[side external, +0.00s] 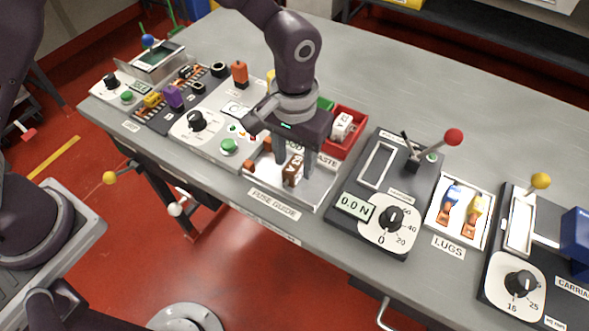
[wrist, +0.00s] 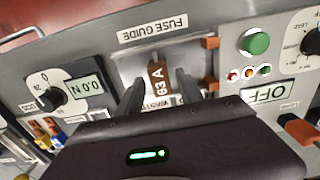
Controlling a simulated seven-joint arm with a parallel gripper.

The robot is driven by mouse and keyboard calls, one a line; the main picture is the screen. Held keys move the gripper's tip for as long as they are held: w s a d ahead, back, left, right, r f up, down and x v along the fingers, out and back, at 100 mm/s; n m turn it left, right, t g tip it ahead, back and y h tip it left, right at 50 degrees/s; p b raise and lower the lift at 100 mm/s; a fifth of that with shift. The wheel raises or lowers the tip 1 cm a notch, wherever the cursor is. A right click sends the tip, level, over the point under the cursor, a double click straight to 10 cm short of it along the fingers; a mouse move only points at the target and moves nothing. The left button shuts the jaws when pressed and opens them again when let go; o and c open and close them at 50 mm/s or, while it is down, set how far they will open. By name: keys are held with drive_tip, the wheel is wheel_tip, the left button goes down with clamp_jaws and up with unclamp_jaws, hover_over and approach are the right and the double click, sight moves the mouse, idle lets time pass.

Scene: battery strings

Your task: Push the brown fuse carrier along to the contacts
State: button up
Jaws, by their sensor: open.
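The brown fuse carrier (side external: 292,172) stands in the pale fuse guide tray (side external: 313,192). In the wrist view the carrier (wrist: 158,78) shows a white "63 A" label. My gripper (side external: 294,167) is open above the tray, with one finger on each side of the carrier. In the wrist view small gaps show between the carrier and both fingers (wrist: 160,80). I cannot tell how far the fingertips reach down beside it. Two orange-brown contacts (wrist: 211,43) stand at the right end of the guide in the wrist view, apart from the carrier. One contact (side external: 249,165) shows at the left in the side view.
A red bin (side external: 347,143) with a white block sits behind the guide. A force-display panel (side external: 372,222) with a dial and red-knobbed lever stands to the right, reading 0.0 N. A panel with a green button (side external: 229,146) stands to the left. The table behind is clear.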

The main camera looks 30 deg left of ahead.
clamp_jaws()
drive_tip(key=shift+a, duration=0.25)
drive_tip(key=shift+a, duration=3.4)
drive_tip(key=shift+o, duration=0.7)
unclamp_jaws()
